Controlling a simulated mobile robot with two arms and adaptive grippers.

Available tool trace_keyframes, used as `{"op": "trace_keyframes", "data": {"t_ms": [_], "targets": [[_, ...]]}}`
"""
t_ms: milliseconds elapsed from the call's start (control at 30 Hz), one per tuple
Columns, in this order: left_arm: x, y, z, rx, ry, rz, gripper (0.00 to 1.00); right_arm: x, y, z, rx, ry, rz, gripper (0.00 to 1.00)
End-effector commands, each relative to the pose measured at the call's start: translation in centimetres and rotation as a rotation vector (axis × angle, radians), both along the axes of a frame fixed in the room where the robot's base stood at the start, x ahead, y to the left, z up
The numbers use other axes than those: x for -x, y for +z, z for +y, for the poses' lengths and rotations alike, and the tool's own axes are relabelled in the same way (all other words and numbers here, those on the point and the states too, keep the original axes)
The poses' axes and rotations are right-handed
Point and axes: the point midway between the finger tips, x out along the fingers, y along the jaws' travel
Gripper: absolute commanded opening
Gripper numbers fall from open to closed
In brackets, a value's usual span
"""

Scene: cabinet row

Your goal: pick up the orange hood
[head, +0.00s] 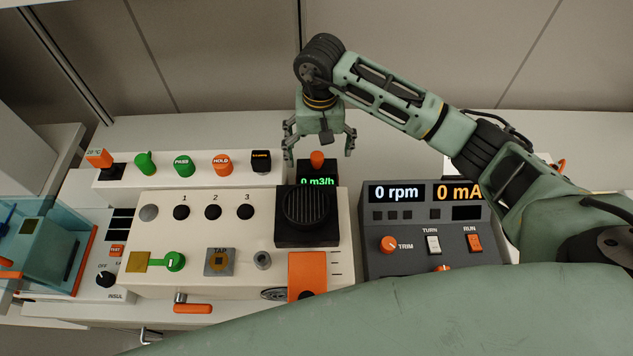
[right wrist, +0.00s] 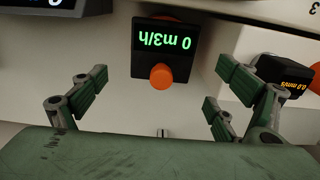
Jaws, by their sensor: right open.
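No part is labelled as a hood. The likeliest is a small black box with a green "0 m3/h" display (head: 317,181) and an orange knob (head: 317,158). It stands on the counter just behind a black block with a round grille (head: 307,206). In the right wrist view the box (right wrist: 165,42) is at upper middle, its orange knob (right wrist: 161,76) toward me, with more orange partly hidden behind it. My right gripper (head: 320,146) is open and empty, its fingers spread on either side above the knob, apart from it. My left gripper is out of view.
A white panel (head: 120,215) with buttons and an orange block (head: 307,272) lies in front. A dark grey console (head: 380,268) stands right. A rail (head: 200,172) with several coloured knobs is left. A bare counter strip (head: 230,128) runs behind the rail.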

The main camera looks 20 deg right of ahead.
Motion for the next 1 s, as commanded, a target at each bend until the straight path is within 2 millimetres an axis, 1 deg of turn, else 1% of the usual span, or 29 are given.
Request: {"op": "trace_keyframes", "data": {"t_ms": [33, 67, 100, 167, 267, 433, 533, 667, 700, 800, 900, 1000], "targets": [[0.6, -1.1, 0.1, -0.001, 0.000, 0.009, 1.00, 0.0, -1.0, 0.0, 0.000, 0.000, 0.000, 0.91], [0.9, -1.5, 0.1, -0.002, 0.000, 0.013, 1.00, 0.0, -1.5, 0.0, 0.000, 0.000, 0.000, 0.91], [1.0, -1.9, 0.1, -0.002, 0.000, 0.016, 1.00, 0.0, -1.8, 0.0, 0.000, 0.000, 0.000, 0.91], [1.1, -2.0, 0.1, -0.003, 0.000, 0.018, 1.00, 0.0, -2.0, 0.0, 0.000, -0.001, 0.000, 0.91], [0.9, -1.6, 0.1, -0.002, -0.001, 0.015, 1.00, 0.0, -2.7, 0.1, -0.002, -0.001, 0.002, 0.91], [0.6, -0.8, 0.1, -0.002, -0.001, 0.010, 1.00, 0.1, -4.4, 0.1, -0.001, -0.002, 0.004, 0.91], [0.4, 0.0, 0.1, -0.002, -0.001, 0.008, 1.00, 0.3, -5.4, 0.3, -0.001, 0.000, 0.005, 0.91], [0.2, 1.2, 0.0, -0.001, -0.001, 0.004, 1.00, 0.7, -7.2, 0.6, -0.002, -0.002, 0.007, 0.91], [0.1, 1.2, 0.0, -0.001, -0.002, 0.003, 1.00, 0.6, -7.9, 0.6, -0.001, -0.002, 0.005, 0.91], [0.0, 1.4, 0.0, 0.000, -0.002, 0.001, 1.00, 0.5, -9.1, 0.6, -0.002, -0.002, 0.003, 0.91], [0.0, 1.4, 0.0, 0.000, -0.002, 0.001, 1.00, 0.4, -9.6, 0.5, -0.001, 0.000, 0.000, 0.91], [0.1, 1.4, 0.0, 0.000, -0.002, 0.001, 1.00, 0.4, -9.6, 0.5, -0.001, 0.000, -0.001, 0.91]]}}
